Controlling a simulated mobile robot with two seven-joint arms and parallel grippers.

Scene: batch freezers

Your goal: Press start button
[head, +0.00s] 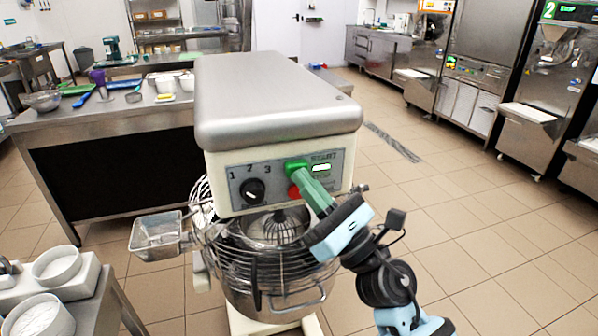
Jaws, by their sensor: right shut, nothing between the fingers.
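A mixer (270,100) with a steel top and cream body stands in the middle of the head view. Its front panel (238,172) has a black dial (252,190), a red button (293,191) and a START label (323,157) above a lit green-and-white start button (321,168). My right gripper (296,168) reaches up from the lower right with green fingers shut and empty. Its tips are at the panel, just left of the lit button and above the red one. I cannot tell whether they touch the panel. My left gripper is not in view.
A wire guard (265,262) and bowl (270,300) sit below the panel. A steel side tray (158,238) sticks out left. A steel table (110,112) with bowls and utensils stands behind left. White containers (57,266) are at lower left. The tiled floor right is clear.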

